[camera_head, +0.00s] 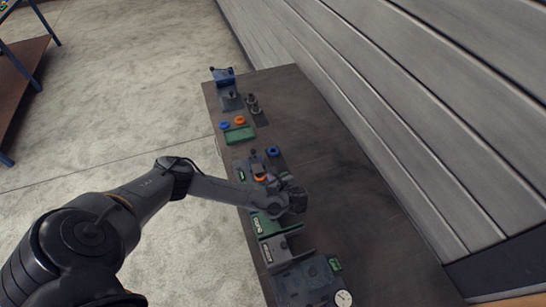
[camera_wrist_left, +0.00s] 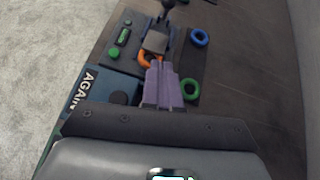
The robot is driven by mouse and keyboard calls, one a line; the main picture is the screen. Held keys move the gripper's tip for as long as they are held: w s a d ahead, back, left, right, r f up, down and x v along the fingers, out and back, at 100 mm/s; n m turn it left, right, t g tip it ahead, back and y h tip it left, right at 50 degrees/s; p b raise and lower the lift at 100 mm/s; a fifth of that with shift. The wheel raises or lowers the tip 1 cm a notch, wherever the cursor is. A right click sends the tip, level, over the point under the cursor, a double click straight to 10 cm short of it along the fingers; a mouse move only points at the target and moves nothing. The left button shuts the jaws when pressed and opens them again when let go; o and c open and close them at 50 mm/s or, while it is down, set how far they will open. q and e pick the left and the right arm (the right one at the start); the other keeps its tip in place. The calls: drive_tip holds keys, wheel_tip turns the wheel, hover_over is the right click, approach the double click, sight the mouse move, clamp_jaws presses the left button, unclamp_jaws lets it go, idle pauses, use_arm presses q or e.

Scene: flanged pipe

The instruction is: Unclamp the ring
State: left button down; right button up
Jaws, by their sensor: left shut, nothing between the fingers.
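An orange ring (camera_wrist_left: 146,58) sits at a grey clamp block (camera_wrist_left: 155,43) on a dark plate; the block and my fingers hide part of it. A black lever with a round knob (camera_wrist_left: 168,4) stands behind the block. In the head view the orange ring (camera_head: 261,179) shows in the middle of the bench, beside my left gripper (camera_head: 272,185). In the left wrist view my left gripper (camera_wrist_left: 161,72) is shut and empty, its purple fingertips just in front of the block and ring. Whether they touch is unclear. My right gripper is not in view.
A blue ring (camera_wrist_left: 199,37) and a green ring (camera_wrist_left: 190,89) lie right of the clamp. A blue box (camera_wrist_left: 95,95) marked AGAIN is at the left. Further along the bench are a green tray (camera_head: 239,134) and a blue vise (camera_head: 223,76). The bench's right side is clear.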

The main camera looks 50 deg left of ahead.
sight(253, 153)
use_arm(q)
drive_tip(key=shift+w+a+r, duration=0.1)
drive_tip(key=shift+w+a, duration=0.2)
drive_tip(key=shift+a, duration=0.25)
drive_tip(key=shift+a, duration=0.1)
drive_tip(key=x, duration=0.9)
drive_tip(key=shift+b, duration=0.3)
drive_tip(key=a, duration=0.3)
drive_tip(key=shift+w+r, duration=0.15)
drive_tip(key=shift+w+a+r+p, duration=0.1)
drive_tip(key=shift+a+p, duration=0.2)
drive_tip(key=shift+a, duration=0.5)
drive_tip(key=shift+r, duration=0.1)
